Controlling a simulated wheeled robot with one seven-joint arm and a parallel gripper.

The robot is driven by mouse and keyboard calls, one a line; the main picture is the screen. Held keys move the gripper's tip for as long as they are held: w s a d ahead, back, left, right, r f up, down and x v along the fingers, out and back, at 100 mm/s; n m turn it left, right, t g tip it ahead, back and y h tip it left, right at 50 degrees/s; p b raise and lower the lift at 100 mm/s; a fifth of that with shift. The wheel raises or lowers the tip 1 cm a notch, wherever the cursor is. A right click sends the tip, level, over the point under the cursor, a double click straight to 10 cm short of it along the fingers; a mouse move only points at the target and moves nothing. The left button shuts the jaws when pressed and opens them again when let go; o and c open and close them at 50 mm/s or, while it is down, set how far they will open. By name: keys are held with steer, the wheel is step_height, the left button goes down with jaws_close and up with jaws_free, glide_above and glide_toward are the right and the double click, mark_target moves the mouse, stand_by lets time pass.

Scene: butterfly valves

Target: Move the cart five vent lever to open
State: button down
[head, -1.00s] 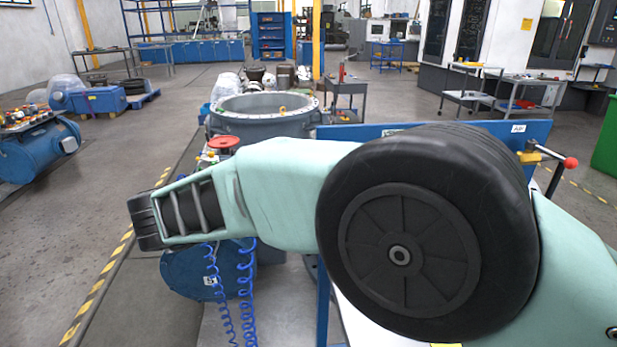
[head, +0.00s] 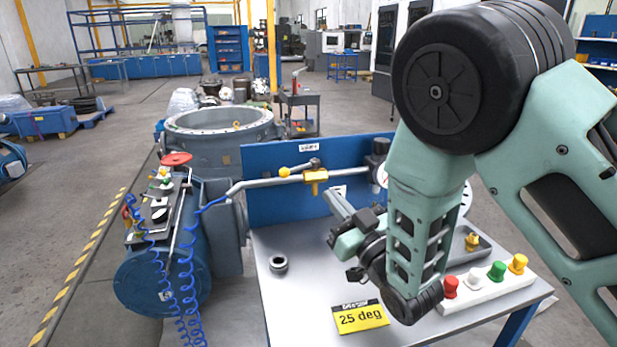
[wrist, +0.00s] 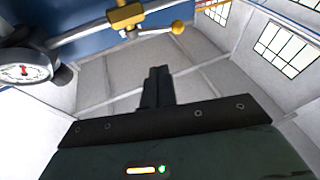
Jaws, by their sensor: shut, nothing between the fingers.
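A brass valve (head: 315,178) sits on a grey pipe before the blue panel of the cart in front of me. Its lever runs left to a yellow ball knob (head: 284,172), nearly along the pipe. The cart's number cannot be read. In the wrist view the brass valve (wrist: 127,15) and yellow knob (wrist: 178,27) are at the top, beyond my fingertips. My gripper (head: 333,194) is over the cart top, below and right of the valve in the picture, apart from the lever. Its fingers (wrist: 158,72) are together and empty.
A dial gauge (wrist: 25,68) stands near the valve. The cart top holds a dark ring (head: 278,264), a "25 deg" sign (head: 360,317) and a button box (head: 487,288). A blue tank (head: 160,265) with coiled hoses stands left. My arm hides the panel's right side.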

mark_target(297, 170)
steer(key=w+a+p, duration=0.1)
steer(key=w+a, duration=0.1)
steer(key=w+a+g+p, duration=0.1)
steer(key=w+a+p, duration=0.1)
steer(key=w, duration=0.1)
steer(key=w+a+r+g+p, duration=0.1)
steer(key=w, duration=0.2)
steer(key=shift+a+p, duration=0.3)
steer(key=shift+a, duration=0.1)
